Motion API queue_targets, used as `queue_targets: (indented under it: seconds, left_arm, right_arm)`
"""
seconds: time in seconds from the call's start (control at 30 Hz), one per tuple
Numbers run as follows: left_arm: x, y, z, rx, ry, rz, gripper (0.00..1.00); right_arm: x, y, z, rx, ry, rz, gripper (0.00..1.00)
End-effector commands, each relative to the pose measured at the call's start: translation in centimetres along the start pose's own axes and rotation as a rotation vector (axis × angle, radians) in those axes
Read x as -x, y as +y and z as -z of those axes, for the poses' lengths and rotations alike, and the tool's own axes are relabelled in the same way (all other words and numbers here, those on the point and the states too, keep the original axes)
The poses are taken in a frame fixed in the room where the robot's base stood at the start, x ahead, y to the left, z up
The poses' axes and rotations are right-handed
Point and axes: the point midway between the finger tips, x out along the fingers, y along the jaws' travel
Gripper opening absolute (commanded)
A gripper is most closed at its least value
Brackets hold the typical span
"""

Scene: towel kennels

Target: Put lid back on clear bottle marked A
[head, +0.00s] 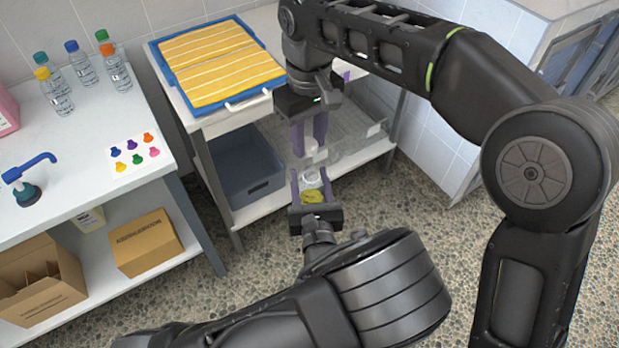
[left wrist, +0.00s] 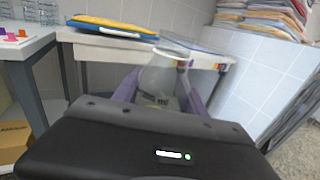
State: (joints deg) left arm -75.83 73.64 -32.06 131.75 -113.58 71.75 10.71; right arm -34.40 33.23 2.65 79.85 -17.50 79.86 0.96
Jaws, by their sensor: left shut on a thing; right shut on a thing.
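My left gripper (head: 311,178) is shut on a clear bottle (head: 312,181), with yellow-green showing at its lower part. The bottle also shows in the left wrist view (left wrist: 158,78), upright or nearly so, between purple fingers. A dark mark low on it is too small to read. My right gripper (head: 312,150) is above it, pointing down, shut on a small whitish piece (head: 315,156) that looks like the lid. The lid is just above the bottle's mouth in the head view; I cannot tell whether they touch.
A table (head: 180,98) carries a blue tray (head: 165,72) with yellow striped towels (head: 225,62). A grey bin (head: 245,180) sits on its lower shelf. Left, a bench (head: 75,125) holds several small bottles with coloured caps (head: 85,68). Both grippers hang over open floor.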

Motion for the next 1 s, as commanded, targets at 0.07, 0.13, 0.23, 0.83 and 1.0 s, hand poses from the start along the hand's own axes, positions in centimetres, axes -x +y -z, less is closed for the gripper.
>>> queue_targets:
  seconds: [0.07,0.13,0.23,0.83,1.0]
  left_arm:
    - [0.0,0.0,0.0,0.000,0.000,0.000,0.00]
    - [0.0,0.0,0.0,0.000,0.000,0.000,0.00]
    - [0.0,0.0,0.0,0.000,0.000,0.000,0.00]
    - [0.0,0.0,0.0,0.000,0.000,0.000,0.00]
    - [0.0,0.0,0.0,0.000,0.000,0.000,0.00]
  right_arm:
    - [0.6,0.1,-0.7,0.047,0.001,0.000,0.00]
    - [0.5,0.1,-1.1,0.072,-0.001,0.001,0.00]
    - [0.5,0.1,-1.1,0.082,-0.001,0.001,0.00]
    - [-1.9,0.1,-1.1,0.078,-0.002,0.001,0.00]
    - [-3.2,0.1,-1.1,0.078,-0.001,0.000,0.00]
